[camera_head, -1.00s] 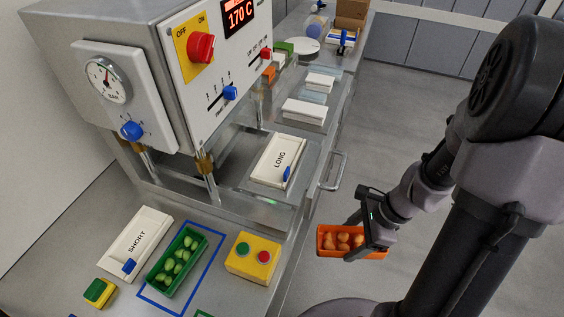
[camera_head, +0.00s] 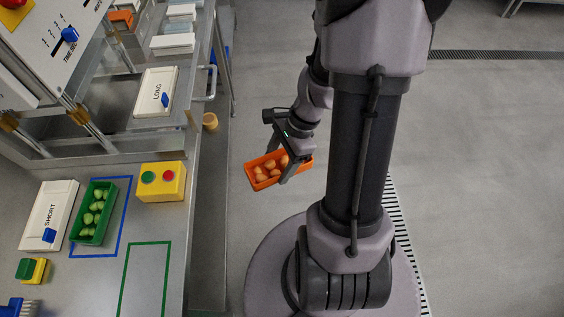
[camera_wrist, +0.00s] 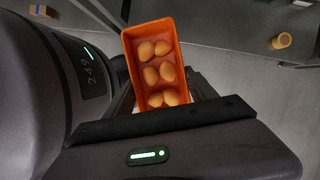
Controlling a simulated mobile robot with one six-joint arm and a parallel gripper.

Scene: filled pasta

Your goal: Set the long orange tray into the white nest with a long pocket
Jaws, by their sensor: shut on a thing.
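The long orange tray (camera_head: 262,184) holds several round tan pasta pieces. My gripper (camera_head: 287,163) is shut on the tray and holds it in the air over the floor, to the right of the counter. In the wrist view the tray (camera_wrist: 128,48) sticks out beyond the gripper (camera_wrist: 160,112), which hides its near end. The white nest marked LONG (camera_head: 172,78) lies at the upper left on a clear shelf, with a blue lever on it. Its pocket cannot be made out.
On the counter are a white nest marked SHORT (camera_head: 62,192), a green tray (camera_head: 112,208) with green pieces inside a blue outline, and a yellow button box (camera_head: 182,190). A green outline (camera_head: 125,290) is empty. A handle (camera_head: 213,84) juts out beside the LONG nest.

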